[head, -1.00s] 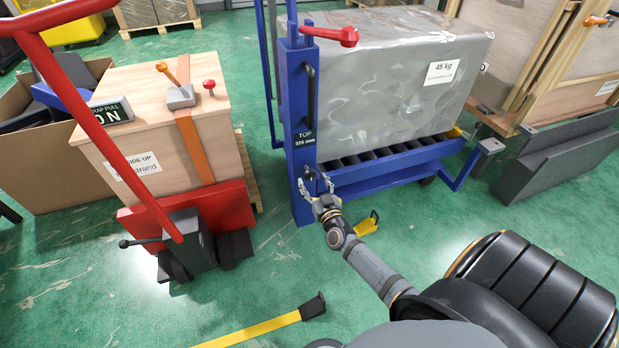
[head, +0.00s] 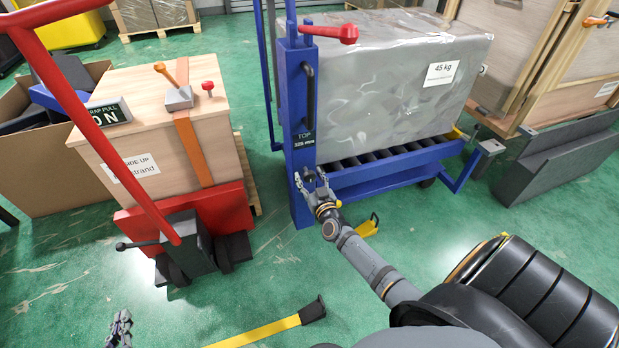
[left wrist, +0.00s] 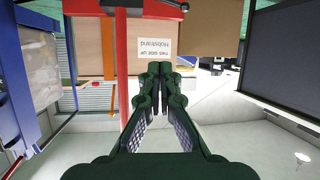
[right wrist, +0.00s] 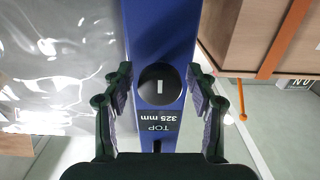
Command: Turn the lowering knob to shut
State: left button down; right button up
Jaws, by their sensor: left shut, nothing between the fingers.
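The lowering knob is a round black knob with a short white mark, on the blue post (head: 299,120) of the blue lift. In the right wrist view the knob (right wrist: 160,86) lies between my fingers, beside an upside-down "TOP 325 mm" label (right wrist: 158,121). My right gripper (head: 312,184) is at the post, open, with a finger on each side of the knob (head: 309,174). Gaps show between knob and fingers; I see no contact. My left gripper (head: 120,322) is shut and empty at the lower left, also seen in the left wrist view (left wrist: 160,72).
A wrapped grey 45 kg load (head: 390,85) sits on the lift's rollers. A red handle (head: 330,32) tops the post. A red lift (head: 232,205) with a wooden crate (head: 130,85) stands left.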

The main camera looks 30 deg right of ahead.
jog(key=c, duration=0.9)
